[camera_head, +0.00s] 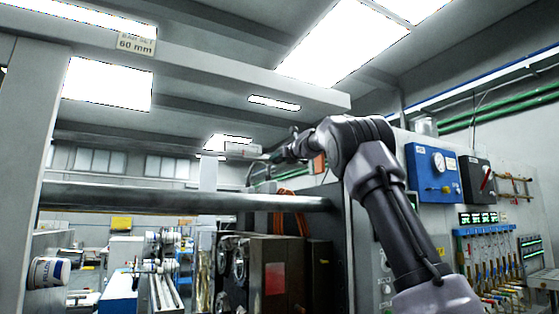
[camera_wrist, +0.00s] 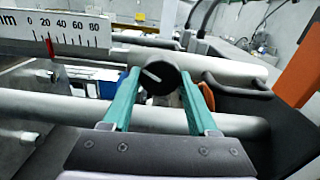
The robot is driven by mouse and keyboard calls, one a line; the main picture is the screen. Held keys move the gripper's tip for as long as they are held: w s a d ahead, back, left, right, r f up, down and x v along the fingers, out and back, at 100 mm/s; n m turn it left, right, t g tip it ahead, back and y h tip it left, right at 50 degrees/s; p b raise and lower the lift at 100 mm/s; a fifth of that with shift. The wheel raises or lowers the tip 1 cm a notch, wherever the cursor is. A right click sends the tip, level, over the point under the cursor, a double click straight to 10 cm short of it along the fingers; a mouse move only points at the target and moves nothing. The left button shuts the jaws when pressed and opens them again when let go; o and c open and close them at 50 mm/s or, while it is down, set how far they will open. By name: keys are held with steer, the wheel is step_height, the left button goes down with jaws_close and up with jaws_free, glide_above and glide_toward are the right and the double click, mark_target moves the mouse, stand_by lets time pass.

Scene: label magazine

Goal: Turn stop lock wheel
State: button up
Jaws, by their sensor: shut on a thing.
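The lock wheel is a small black round knob (camera_wrist: 158,82) with a white line across its face, in the wrist view. The line runs slanted, from upper left to lower right. My gripper (camera_wrist: 159,76) has its two teal fingers on either side of the knob and is shut on it. A white scale (camera_wrist: 70,35) marked from 0 to 80 mm is at upper left, with a red pointer (camera_wrist: 50,47) near the 20 mark. In the head view my arm reaches up to the bar, where the knob is too small to make out.
A sign (camera_head: 136,44) on the overhead beam (camera_head: 220,75) reads 60 mm. A thick grey bar (camera_head: 180,198) runs across the head view. In the wrist view, a black part and an orange panel (camera_wrist: 302,75) stand close on the right.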

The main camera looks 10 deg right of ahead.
steer(key=shift+w+r+n, duration=0.1)
steer(key=shift+n, duration=14.6)
steer(key=o, duration=1.4)
steer(key=shift+d+r, duration=0.1)
steer(key=shift+c, duration=0.2)
